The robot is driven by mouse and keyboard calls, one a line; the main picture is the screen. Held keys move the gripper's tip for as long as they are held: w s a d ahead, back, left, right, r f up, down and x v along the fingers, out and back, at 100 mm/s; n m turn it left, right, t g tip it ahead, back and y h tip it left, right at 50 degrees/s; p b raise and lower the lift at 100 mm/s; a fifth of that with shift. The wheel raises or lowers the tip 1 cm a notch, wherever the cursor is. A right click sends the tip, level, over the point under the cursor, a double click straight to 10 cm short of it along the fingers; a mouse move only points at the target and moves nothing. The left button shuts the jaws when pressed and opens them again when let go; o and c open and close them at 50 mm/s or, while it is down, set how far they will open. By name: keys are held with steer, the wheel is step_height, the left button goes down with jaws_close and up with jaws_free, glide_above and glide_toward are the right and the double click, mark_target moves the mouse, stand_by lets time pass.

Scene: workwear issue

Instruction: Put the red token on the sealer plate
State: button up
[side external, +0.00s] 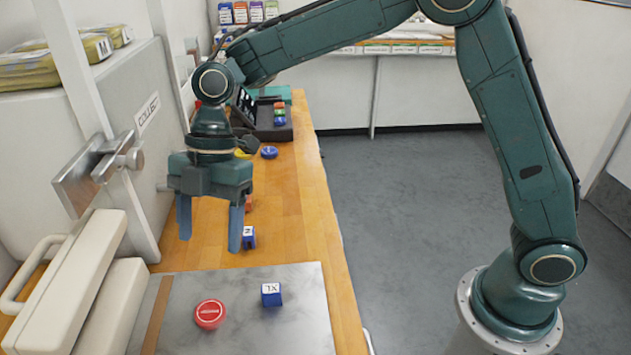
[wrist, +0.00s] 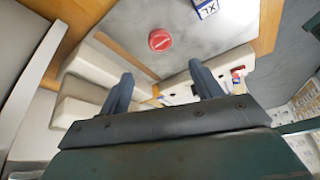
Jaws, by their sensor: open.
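The round red token (side external: 210,314) lies flat on the grey metal sealer plate (side external: 300,325), left of a blue cube marked XL (side external: 271,294). In the wrist view the red token (wrist: 160,39) and the XL cube (wrist: 206,8) show near the top, on the plate (wrist: 125,38). My gripper (side external: 210,241) is open and empty, pointing down, above the wooden bench and behind the plate in the side view. Its two fingers (wrist: 162,88) show apart in the wrist view, with nothing between them.
The white sealer body (side external: 75,285) with its handle stands left of the plate. Another blue cube (side external: 249,237) sits behind the plate, near a finger. Farther back are a blue token (side external: 269,152), a yellow piece (side external: 243,153) and a dark tray (side external: 273,134) with coloured pieces.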

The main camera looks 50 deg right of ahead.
steer(key=s+d+r+m+t+h, duration=0.1)
steer(key=s+d+r+m+t, duration=0.1)
steer(key=s+d+r+m, duration=0.4)
steer(key=s+d+r+m+t, duration=0.2)
steer(key=d+r+m, duration=0.2)
steer(key=d, duration=0.4)
steer(key=s+d+f+m+t+h, duration=0.1)
steer(key=s+d+m+t+h, duration=0.2)
steer(key=s+d+m, duration=0.9)
steer(key=shift+s+d+f, duration=0.2)
steer(key=shift+s+f, duration=0.1)
steer(key=shift+s, duration=0.95)
